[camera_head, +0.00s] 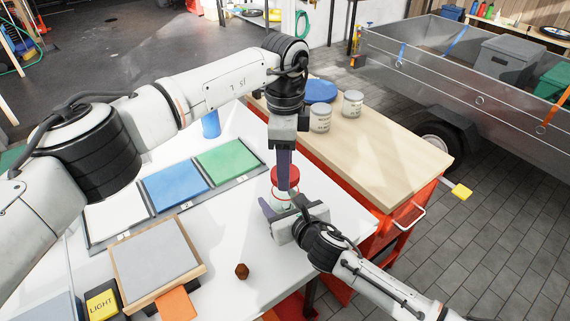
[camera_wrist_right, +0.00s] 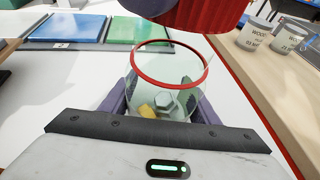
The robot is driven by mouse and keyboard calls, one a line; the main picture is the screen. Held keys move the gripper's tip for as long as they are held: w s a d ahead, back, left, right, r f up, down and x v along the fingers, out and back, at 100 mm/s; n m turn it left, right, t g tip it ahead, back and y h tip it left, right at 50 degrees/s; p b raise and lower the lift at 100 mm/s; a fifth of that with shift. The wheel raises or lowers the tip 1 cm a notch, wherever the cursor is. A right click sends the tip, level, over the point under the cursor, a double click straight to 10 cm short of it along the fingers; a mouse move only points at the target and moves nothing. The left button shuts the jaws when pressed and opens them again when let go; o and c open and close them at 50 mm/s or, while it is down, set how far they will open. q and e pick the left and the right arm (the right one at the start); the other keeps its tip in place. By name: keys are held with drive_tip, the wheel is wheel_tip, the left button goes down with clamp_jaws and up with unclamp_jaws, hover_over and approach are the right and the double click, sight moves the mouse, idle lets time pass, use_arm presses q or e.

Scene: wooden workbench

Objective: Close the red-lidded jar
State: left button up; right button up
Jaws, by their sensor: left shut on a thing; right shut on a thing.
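The clear glass jar (camera_wrist_right: 216,99) has a red ring round its open mouth and stands at the white table's right edge. Inside it show a yellow piece and a grey hex nut. My right gripper (camera_head: 281,207) is shut on the jar, with one purple finger on each side. The red lid (camera_head: 290,174) is in my left gripper (camera_head: 285,186), which is shut on it. The lid is above the jar, apart from its mouth; it also shows at the top of the right wrist view (camera_wrist_right: 213,16). The left gripper's fingers partly hide the lid.
A tray with white, blue and green panels (camera_head: 228,160) lies to the left. A framed grey board (camera_head: 155,262), an orange block (camera_head: 176,304) and a small brown piece (camera_head: 242,270) are nearer. Two cans (camera_head: 320,118) stand on the wooden bench (camera_head: 385,150).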

sight(285, 203)
use_arm(q)
drive_tip(key=shift+f, duration=0.85)
drive_tip(key=shift+f, duration=0.55)
